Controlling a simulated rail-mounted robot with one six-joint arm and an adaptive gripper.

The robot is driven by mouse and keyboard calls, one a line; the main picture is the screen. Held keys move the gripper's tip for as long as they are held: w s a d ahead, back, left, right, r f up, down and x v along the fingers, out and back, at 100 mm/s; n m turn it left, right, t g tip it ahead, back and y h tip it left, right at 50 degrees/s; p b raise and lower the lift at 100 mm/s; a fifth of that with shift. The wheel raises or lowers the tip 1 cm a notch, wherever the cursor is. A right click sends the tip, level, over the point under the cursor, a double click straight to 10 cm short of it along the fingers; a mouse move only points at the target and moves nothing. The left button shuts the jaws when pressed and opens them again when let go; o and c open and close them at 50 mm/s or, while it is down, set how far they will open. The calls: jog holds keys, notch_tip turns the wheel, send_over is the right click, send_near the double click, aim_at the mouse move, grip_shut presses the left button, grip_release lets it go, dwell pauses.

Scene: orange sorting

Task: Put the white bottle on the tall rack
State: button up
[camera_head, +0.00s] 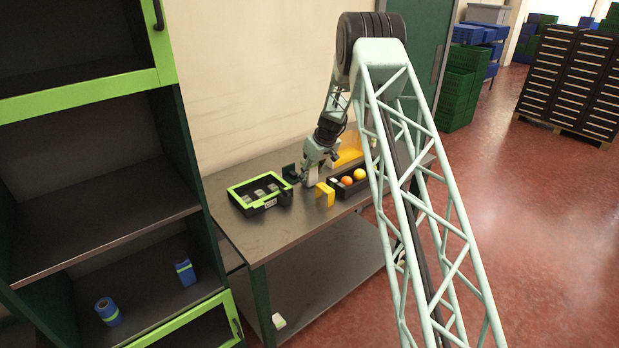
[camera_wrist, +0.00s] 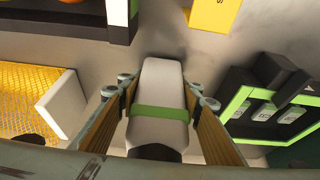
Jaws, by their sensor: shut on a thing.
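The white bottle (camera_wrist: 160,80) has a green band and a dark end, and sits between the fingers of my gripper (camera_wrist: 160,92) in the wrist view. My gripper is shut on it. In the head view my gripper (camera_head: 314,163) points down over the table, with a small pale part of the bottle (camera_head: 312,175) showing below it. I cannot tell whether the bottle touches the tabletop. The tall rack (camera_head: 110,215) is dark with bright green trim and stands at the left, apart from my gripper.
On the table (camera_head: 290,228) are a green-rimmed black case (camera_head: 250,207), a yellow block (camera_head: 325,195) and a black crate (camera_head: 350,191) with oranges. The rack's middle shelf is empty.

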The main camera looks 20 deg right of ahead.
aim_at(313, 165)
jog(key=shift+f, duration=0.15)
jog(key=o, duration=1)
jog(key=shift+r, duration=0.3)
jog(key=shift+v, duration=5.85)
jog(key=shift+s, duration=0.1)
jog(key=shift+a+r, duration=0.1)
